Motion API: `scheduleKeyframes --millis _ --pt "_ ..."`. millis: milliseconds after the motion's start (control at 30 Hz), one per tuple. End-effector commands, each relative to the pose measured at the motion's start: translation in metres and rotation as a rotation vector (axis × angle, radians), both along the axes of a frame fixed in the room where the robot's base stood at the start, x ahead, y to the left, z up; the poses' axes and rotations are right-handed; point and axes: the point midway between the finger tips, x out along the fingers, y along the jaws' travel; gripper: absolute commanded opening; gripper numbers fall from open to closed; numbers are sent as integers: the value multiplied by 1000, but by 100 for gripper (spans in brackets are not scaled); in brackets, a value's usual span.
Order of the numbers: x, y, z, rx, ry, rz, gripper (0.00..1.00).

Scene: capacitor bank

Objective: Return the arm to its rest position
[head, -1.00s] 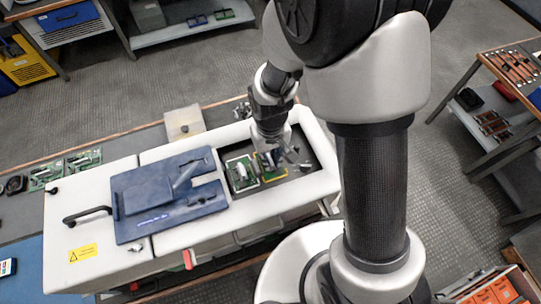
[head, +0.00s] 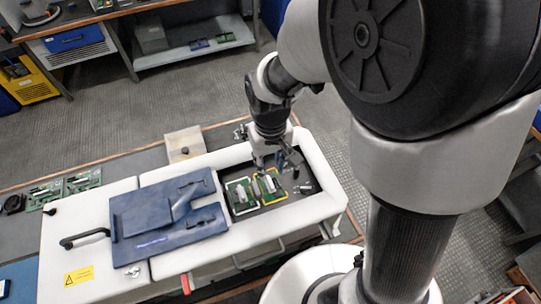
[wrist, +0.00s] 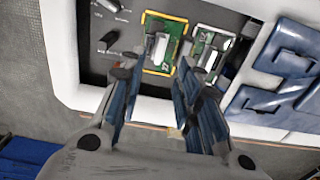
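My gripper (head: 281,162) hangs above the open bay of the white cabinet, in the middle of the head view. In the wrist view its two blue-padded fingers (wrist: 160,95) stand apart with nothing between them, so it is open. Below it in the bay lie two green circuit boards. One has a yellow frame (head: 267,198) and the other a white frame (head: 232,193). The yellow-framed board also shows in the wrist view (wrist: 175,40), with a pale block on it. My arm reaches in from the upper right of the head view.
A dark blue cover (head: 165,215) lies on the cabinet top, left of the bay. A black handle (head: 84,238) and yellow warning label (head: 78,276) are farther left. Loose boards (head: 82,181) lie on the bench behind. A beige box (head: 184,144) stands behind the bay.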

Motion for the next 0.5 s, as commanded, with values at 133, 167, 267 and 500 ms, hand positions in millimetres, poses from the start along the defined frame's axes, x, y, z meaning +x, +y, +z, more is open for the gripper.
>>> scheduleKeyframes --millis 133,167,267,500 --pt "1 0 24 1 -3 0 31" --pt "1 0 27 1 -3 0 31" --pt "0 0 33 0 0 0 31" --pt "-2 -4 40 4 -13 -9 31"
